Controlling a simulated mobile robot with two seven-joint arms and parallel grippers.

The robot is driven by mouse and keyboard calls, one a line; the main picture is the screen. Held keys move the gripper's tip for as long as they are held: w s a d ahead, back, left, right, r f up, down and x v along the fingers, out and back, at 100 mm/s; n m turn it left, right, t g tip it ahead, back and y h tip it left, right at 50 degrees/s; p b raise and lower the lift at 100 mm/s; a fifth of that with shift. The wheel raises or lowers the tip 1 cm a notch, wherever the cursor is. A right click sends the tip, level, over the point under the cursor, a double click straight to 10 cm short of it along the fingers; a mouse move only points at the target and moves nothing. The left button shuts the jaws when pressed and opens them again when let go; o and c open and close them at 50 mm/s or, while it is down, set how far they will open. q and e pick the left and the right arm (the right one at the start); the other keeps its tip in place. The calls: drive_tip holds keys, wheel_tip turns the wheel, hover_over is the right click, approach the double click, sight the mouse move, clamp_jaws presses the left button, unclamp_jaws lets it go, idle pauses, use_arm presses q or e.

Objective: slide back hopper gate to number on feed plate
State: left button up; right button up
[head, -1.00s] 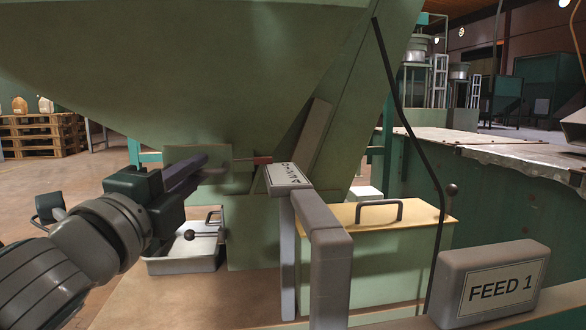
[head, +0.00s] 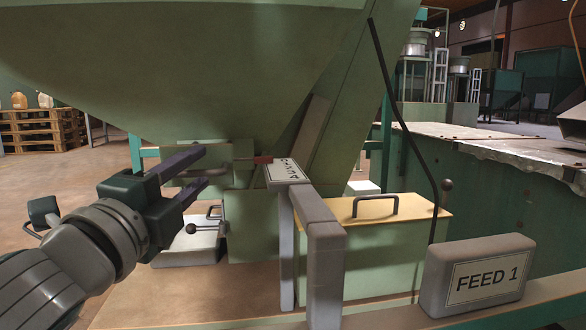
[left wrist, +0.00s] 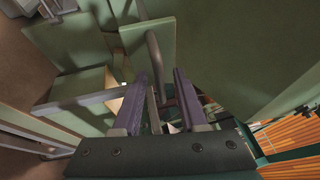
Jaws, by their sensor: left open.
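The green hopper (head: 200,80) fills the top of the head view. Below it, a thin rod with a red pointer (head: 262,159) reaches a pale number plate (head: 285,172), whose marks are too small to read. The feed plate (head: 487,277) reads "FEED 1". My left gripper (head: 204,166) is open below the hopper, left of the number plate. A grey handle (head: 190,172) shows between its fingers. In the left wrist view the handle (left wrist: 153,55) runs between the two purple-grey fingers (left wrist: 160,80); contact cannot be told. My right gripper is out of view.
Grey posts (head: 325,260) stand right of the gripper. A yellow-lidded green box (head: 400,209) with a black handle is behind them.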

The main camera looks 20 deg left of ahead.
use_arm(q)
drive_tip(key=shift+s, duration=0.1)
drive_tip(key=shift+s, duration=0.3)
drive_tip(key=p+v, duration=0.2)
drive_tip(key=v, duration=0.7)
drive_tip(key=shift+s+d+f, duration=0.1)
